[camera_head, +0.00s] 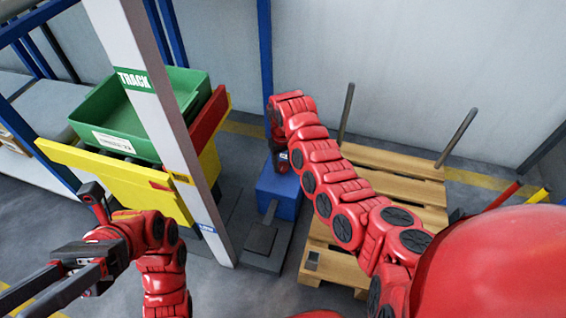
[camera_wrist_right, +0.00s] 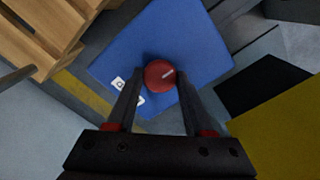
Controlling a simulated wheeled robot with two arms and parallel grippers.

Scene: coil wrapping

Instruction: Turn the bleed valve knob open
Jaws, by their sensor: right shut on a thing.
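The bleed valve knob (camera_wrist_right: 159,73) is a round red knob with a pale line across it, on the top face of a blue box (camera_wrist_right: 205,45). My right gripper (camera_wrist_right: 158,76) has a finger on each side of the knob and is shut on it. In the head view the blue box (camera_head: 284,193) stands below my right gripper (camera_head: 281,158), and the knob is hidden there. My left gripper (camera_head: 22,296) is open and empty at the lower left, far from the box.
A white post (camera_head: 160,115) marked TRACK stands left of the box. A wooden pallet (camera_head: 392,159) with upright posts lies to the right. A dark pedal-like plate (camera_head: 262,238) lies before the box.

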